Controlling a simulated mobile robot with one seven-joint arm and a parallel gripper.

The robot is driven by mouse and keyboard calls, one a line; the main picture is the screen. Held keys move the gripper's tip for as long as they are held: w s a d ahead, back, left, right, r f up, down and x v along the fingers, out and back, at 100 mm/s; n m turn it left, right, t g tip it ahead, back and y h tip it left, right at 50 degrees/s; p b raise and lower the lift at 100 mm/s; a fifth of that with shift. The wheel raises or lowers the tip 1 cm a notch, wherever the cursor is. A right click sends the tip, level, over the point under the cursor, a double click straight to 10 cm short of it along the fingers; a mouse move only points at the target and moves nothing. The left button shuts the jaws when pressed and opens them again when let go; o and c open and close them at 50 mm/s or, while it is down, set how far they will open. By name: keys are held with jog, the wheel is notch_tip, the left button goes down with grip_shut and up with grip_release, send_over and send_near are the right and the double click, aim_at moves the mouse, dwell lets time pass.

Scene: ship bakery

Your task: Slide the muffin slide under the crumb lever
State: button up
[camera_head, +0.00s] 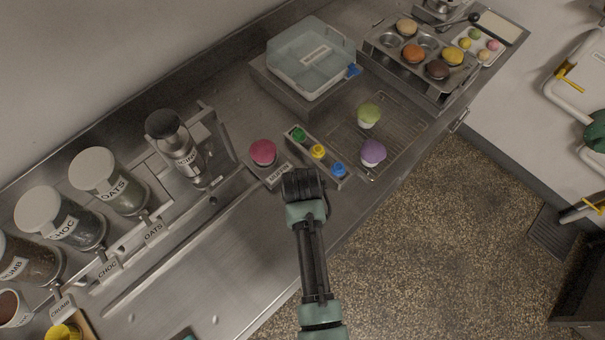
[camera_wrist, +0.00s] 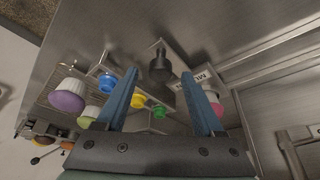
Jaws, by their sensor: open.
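The muffin slide (camera_head: 278,177) is a labelled metal piece with a pink-topped muffin (camera_head: 263,152) at its far end, right of the jar row. In the wrist view, its partly hidden label (camera_wrist: 197,77) is beside my right finger. My gripper (camera_wrist: 160,72) is open, its blue fingers on either side of a dark knob (camera_wrist: 160,62); I cannot tell whether they touch it. The head view shows my gripper (camera_head: 303,184) from behind, its fingers hidden. The crumb lever's CRUMB tag (camera_head: 62,306) is at lower left, before the crumb jar (camera_head: 30,258).
A block with green, yellow and blue buttons (camera_head: 317,152) stands close beside my gripper. Green (camera_head: 368,115) and purple (camera_head: 372,153) muffins stand on a rack. Choc (camera_head: 60,220) and oats (camera_head: 110,182) jars line the track. The front counter (camera_head: 215,270) is mostly clear.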

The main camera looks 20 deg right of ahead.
jog(key=shift+x, duration=0.95)
jog(key=shift+c, duration=0.2)
grip_shut()
dwell(0.7)
